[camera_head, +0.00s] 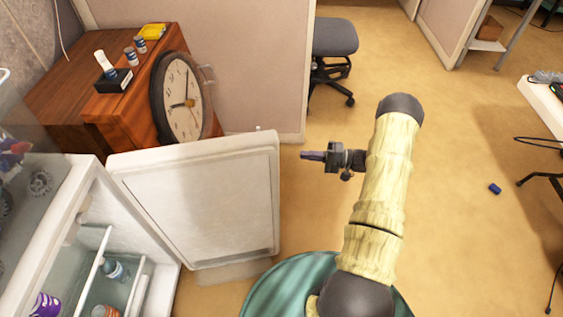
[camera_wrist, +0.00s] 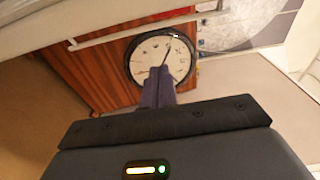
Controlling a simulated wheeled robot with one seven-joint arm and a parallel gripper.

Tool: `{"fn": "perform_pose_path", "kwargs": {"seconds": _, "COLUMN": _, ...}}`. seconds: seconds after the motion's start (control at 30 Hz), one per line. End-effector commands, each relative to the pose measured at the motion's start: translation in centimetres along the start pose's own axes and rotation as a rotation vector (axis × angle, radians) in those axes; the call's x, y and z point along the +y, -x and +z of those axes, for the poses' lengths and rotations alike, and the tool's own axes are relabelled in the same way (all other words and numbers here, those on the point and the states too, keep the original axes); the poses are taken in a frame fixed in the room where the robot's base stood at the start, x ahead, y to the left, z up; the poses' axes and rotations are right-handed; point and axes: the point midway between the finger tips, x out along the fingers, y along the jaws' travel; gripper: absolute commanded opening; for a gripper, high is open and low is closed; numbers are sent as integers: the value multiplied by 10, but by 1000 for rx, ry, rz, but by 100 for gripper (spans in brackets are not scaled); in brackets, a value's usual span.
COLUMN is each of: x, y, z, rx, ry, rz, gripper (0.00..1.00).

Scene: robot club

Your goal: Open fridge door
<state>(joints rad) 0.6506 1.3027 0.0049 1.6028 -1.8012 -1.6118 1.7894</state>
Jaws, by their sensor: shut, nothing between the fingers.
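The fridge (camera_head: 95,225) stands at the lower left in the head view. Its white door (camera_head: 200,200) is swung wide open, with the inner face showing. Bottles and cans are visible on the shelves inside. My gripper (camera_head: 306,155) is to the right of the door's free edge, apart from it in the picture, and points left. Its fingers are shut with nothing between them. In the wrist view the closed fingers (camera_wrist: 157,88) point toward the clock.
A wooden cabinet (camera_head: 50,95) behind the door carries small bottles and a black box. A round clock (camera_head: 183,98) leans against it, and also shows in the wrist view (camera_wrist: 150,60). An office chair (camera_head: 335,45) stands at the back. The floor to the right is mostly clear.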

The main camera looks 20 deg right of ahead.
Motion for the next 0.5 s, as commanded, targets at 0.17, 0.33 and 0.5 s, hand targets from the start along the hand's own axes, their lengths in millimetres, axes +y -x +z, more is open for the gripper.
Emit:
{"fn": "perform_pose_path", "kwargs": {"seconds": 0.17, "x": 1, "y": 2, "z": 3, "rx": -12, "ry": -16, "rz": -11, "gripper": 0}}
{"fn": "perform_pose_path", "kwargs": {"seconds": 0.33, "x": 0, "y": 1, "z": 2, "rx": -10, "ry": -14, "rz": -10, "gripper": 0}}
{"fn": "perform_pose_path", "kwargs": {"seconds": 0.5, "x": 0, "y": -8, "z": 2, "rx": -11, "ry": -13, "rz": -11, "gripper": 0}}
